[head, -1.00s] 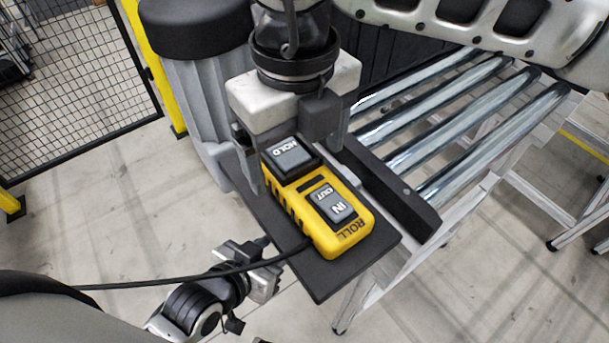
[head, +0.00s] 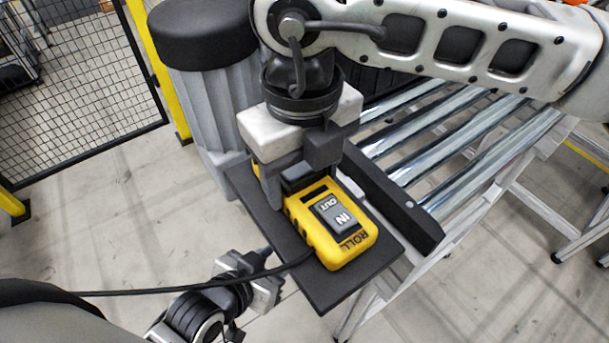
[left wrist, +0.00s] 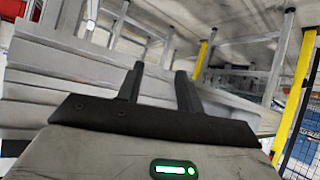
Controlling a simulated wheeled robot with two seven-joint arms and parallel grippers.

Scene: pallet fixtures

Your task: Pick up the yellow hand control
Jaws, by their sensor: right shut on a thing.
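The yellow hand control (head: 335,228) lies on a dark shelf plate (head: 330,290) beside the roller conveyor. Its grey rocker marked OUT and IN and the word ROLL show; its far end is hidden under my right gripper. My right gripper (head: 300,190) points down over that far end and is shut on the control. A black cable (head: 190,290) runs from the control's near end to the left. My left gripper (head: 262,275) is low beside the plate, apart from the control. In the left wrist view its two dark fingers (left wrist: 158,88) stand apart with nothing between them.
The roller conveyor (head: 440,140) with metal rollers and a dark side rail is right of the plate. A grey ribbed drum-like post with a black top (head: 200,40) stands behind. A mesh fence (head: 80,90) with yellow posts is at the left. Open floor lies at left.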

